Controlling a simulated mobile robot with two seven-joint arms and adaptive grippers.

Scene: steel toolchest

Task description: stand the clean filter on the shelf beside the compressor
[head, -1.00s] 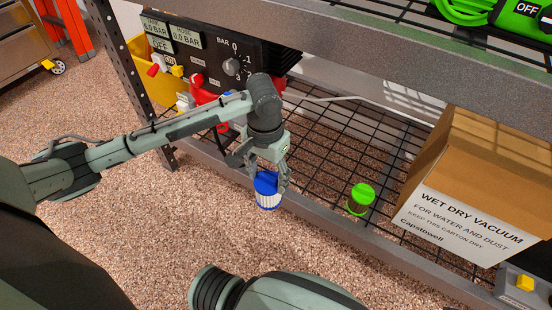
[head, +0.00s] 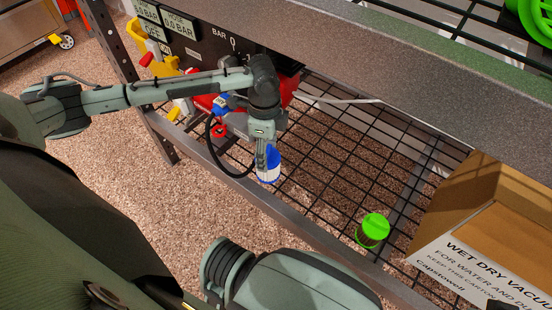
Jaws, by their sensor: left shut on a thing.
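The clean filter (head: 270,166), white-sided with a blue cap, is in my left gripper (head: 262,158). The fingers are shut on it and hide part of it. It looks upright, over the wire shelf (head: 318,150) just behind the front rail. I cannot tell whether its base touches the mesh. The compressor (head: 205,42), with a black panel and red parts below, stands to the left and behind, partly hidden by my left arm. A second filter (head: 372,230) with a green cap and dark body stands on the shelf to the right. My right gripper is out of view.
A cardboard wet dry vacuum carton (head: 475,235) fills the shelf's right end. The steel front rail (head: 240,185) runs below, and an upper shelf edge (head: 400,75) hangs above. A black hose (head: 213,150) loops left of the gripper. Mesh between filter and carton is mostly free.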

